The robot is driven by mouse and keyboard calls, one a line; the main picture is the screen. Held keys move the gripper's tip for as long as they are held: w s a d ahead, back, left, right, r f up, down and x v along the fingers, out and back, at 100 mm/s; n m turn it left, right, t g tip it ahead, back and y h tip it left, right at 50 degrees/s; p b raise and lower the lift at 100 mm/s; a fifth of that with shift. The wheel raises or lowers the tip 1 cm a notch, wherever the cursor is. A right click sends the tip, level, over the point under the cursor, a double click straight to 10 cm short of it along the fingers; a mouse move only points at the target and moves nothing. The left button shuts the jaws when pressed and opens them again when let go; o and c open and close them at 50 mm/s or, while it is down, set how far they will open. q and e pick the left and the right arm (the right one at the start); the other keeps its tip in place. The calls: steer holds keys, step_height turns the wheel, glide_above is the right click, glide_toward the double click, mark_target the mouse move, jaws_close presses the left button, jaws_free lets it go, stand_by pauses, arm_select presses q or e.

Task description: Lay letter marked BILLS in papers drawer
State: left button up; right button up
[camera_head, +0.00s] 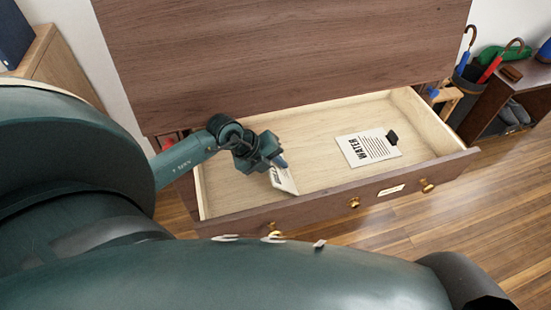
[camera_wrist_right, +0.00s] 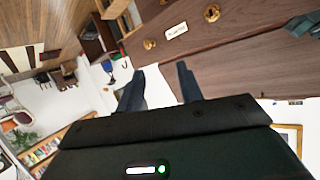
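The drawer (camera_head: 315,182) is pulled out, with a pale wooden inside and a label on its brown front. My left gripper (camera_head: 280,164) is over the left part of the drawer, shut on a white letter (camera_head: 285,182). The letter hangs tilted, near the inner side of the drawer's front; its print is too small to read, and I cannot tell whether it touches the bottom. A letter marked WATER (camera_head: 368,149) lies flat in the right part of the drawer. My right gripper (camera_wrist_right: 160,80) is open and empty in the right wrist view, outside the drawer front.
The brown cabinet top (camera_head: 290,55) overhangs the back of the drawer. Brass knobs (camera_head: 354,203) stick out from the drawer front. An umbrella stand (camera_head: 468,82) and a low shelf (camera_head: 520,95) are at the right. The drawer bottom between the two letters is clear.

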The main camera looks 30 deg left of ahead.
arm_select(q)
steer(key=shift+o, duration=1.2)
steer(key=shift+r, duration=0.1)
arm_select(e)
steer(key=shift+w+r, duration=0.1)
arm_select(q)
steer(key=shift+s+a+r, duration=0.2)
steer(key=shift+r, duration=0.1)
steer(key=p+v, duration=0.2)
steer(key=v, duration=1)
arm_select(e)
steer(key=shift+w+a+f+g, duration=0.2)
steer(key=shift+a+f+g, duration=0.1)
steer(key=shift+a, duration=0.2)
arm_select(q)
steer(key=shift+s+a+r, duration=0.1)
